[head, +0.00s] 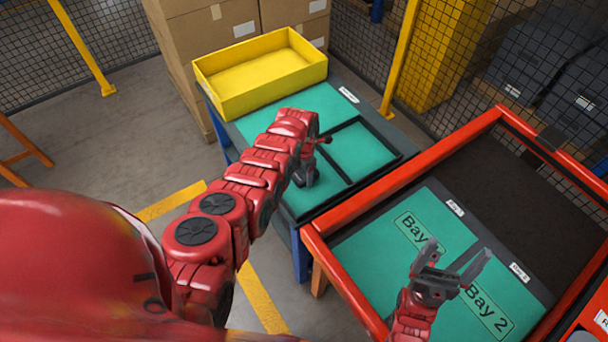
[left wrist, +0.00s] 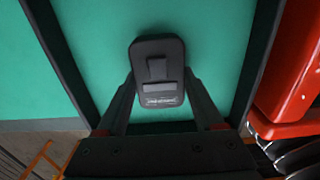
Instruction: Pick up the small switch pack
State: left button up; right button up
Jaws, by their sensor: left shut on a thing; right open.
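The small switch pack (left wrist: 158,72) is a dark rounded block with a raised tab and a small printed label. In the left wrist view it sits between the two fingers of my left gripper (left wrist: 160,98), which is shut on it. Below it is the green surface of a black-framed compartment; I cannot tell whether the pack touches it. In the head view my left gripper (head: 305,174) is over the green table, and the pack cannot be made out clearly there. My right gripper (head: 458,254) is open and empty above the Bay 2 area.
A yellow tray (head: 207,95), seemingly empty, stands at the table's far end. Black dividers (head: 345,181) frame the compartments. The red-rimmed bench (head: 405,175) with Bay mats (head: 375,250) stands at right. Cardboard boxes (head: 200,50) and mesh fencing (head: 350,45) stand behind.

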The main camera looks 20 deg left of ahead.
pick_arm(q)
jog(key=shift+r+p, duration=0.4)
jog(key=shift+r, duration=0.75)
jog(key=shift+w+r+b, duration=0.1)
jog(key=shift+r+b, duration=0.2)
jog(key=shift+r, duration=0.05)
notch_tip(320, 180, up, 6)
jog(key=shift+f+b, duration=0.2)
jog(key=shift+b, duration=0.95)
jog(key=shift+r, duration=0.35)
notch_tip(320, 180, up, 10)
jog(key=p, duration=0.8)
send_over(304, 174)
jog(key=shift+f+b, duration=0.3)
jog(key=shift+f, duration=0.1)
